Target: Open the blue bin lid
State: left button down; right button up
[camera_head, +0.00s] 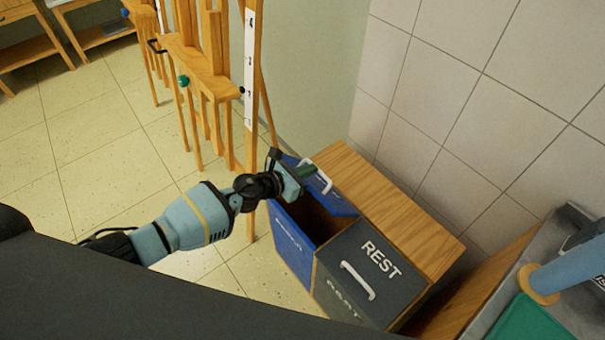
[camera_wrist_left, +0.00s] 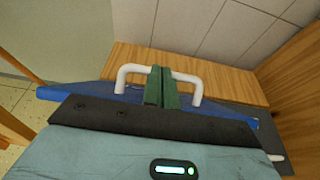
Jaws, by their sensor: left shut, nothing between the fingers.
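The blue bin (camera_head: 292,246) stands at the left end of a wooden cabinet. Its blue lid (camera_head: 335,201) is raised and tilted back, and the dark inside of the bin shows below it. The lid has a white handle (camera_head: 319,174). My left gripper (camera_head: 308,171) is at the lid's handle, with its green fingers shut and nothing between them. In the left wrist view the shut fingers (camera_wrist_left: 162,87) overlap the middle of the white handle (camera_wrist_left: 127,74), above the blue lid (camera_wrist_left: 70,97). I cannot tell whether they touch it. My right gripper is not in view.
A grey bin with a closed lid marked REST (camera_head: 369,264) adjoins the blue bin on the right. Wooden easels (camera_head: 205,75) stand behind and to the left. A tiled wall (camera_head: 470,75) is behind the cabinet. A grey counter (camera_head: 500,310) is at the right. Floor at left is clear.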

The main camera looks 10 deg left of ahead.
pick_arm(q)
jog(key=w+d+r, duration=0.1)
jog(key=w, duration=0.1)
jog(key=w+d+r, duration=0.1)
jog(key=w+d, duration=0.1)
jog(key=shift+r, duration=0.15)
dwell(0.7)
dwell(0.5)
